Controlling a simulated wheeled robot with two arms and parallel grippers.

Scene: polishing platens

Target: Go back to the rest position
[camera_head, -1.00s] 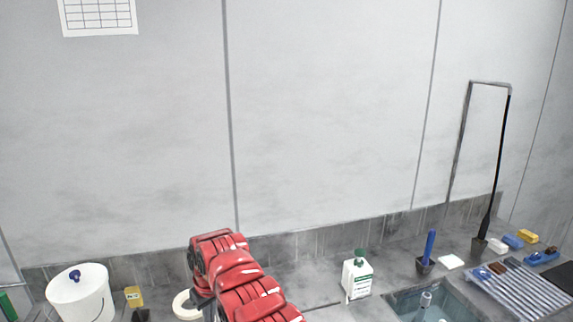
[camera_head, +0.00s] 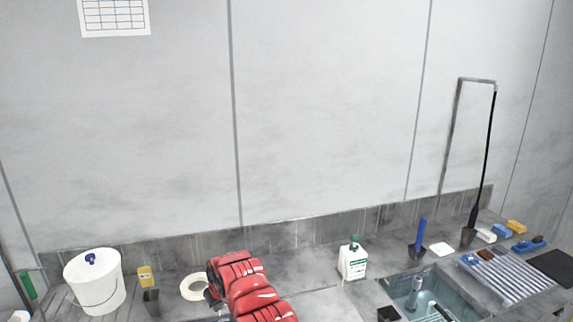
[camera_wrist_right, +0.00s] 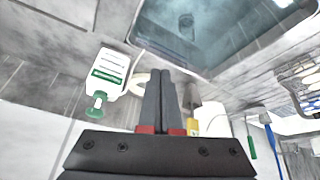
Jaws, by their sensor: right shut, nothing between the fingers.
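My right arm, in red casing, rises from the bottom of the head view over the counter. Its dark gripper (camera_head: 212,293) shows only in part at the left of the red casing, beside the white ring roll (camera_head: 194,287). In the right wrist view the two grey fingers of my right gripper (camera_wrist_right: 166,82) lie together, with nothing held between them. The fingers are apart from the white bottle with a green cap (camera_wrist_right: 107,75), which is beside them in that view. My left gripper is not in view.
A white bucket (camera_head: 95,284) and a dark cup with a yellow item (camera_head: 146,277) stand at the left. The white bottle (camera_head: 352,262) stands right of my arm. A sink (camera_head: 440,290), a blue-handled tool (camera_head: 421,233) and a rack (camera_head: 505,277) lie further right.

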